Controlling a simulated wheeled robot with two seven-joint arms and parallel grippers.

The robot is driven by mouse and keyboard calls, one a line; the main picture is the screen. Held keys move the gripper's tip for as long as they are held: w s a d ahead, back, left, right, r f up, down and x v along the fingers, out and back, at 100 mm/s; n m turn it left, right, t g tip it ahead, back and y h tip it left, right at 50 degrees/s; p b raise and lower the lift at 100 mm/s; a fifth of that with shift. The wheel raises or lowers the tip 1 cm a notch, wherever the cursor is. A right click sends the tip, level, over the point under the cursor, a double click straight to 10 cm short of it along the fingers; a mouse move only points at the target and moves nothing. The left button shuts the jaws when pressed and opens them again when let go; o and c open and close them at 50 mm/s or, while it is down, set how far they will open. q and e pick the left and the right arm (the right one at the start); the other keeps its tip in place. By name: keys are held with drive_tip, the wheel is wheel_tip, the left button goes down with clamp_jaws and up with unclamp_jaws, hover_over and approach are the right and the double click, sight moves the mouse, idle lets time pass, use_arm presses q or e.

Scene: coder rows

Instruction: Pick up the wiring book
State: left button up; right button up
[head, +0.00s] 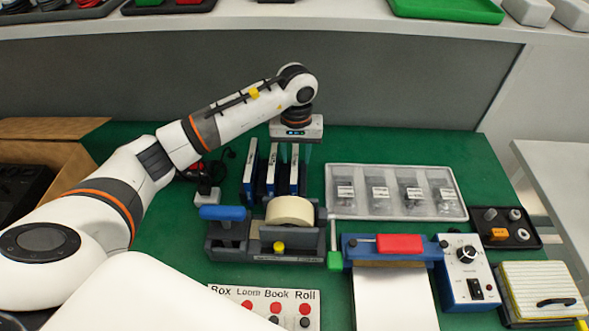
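Several thin upright books with dark blue covers and white spine labels stand in a row on the green mat: a left one (250,172), a middle one (271,172) and a right one (294,172). The labels are too small to read, so I cannot tell which is the wiring book. My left gripper (295,153) points down over the right book. Its fingers look apart, one on each side of that book's top, with some gap showing. My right gripper is not in view.
A tape dispenser (235,241) stands in front of the books. A compartment tray (343,208) is to their right. A blue sealer (358,251), a control box (465,281) and a labelled card (242,293) are nearer. A cardboard box (85,180) is at left.

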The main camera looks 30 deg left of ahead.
sight(295, 160)
use_arm(q)
drive_tip(key=f, duration=0.2)
drive_tip(key=shift+a+f, duration=0.2)
drive_tip(key=shift+f, duration=0.45)
drive_tip(key=shift+c, duration=0.3)
drive_tip(key=c, duration=0.6)
clamp_jaws()
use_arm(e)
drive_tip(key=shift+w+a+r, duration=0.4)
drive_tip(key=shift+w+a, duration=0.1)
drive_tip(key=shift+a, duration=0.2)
use_arm(q)
drive_tip(key=shift+w+r, duration=0.1)
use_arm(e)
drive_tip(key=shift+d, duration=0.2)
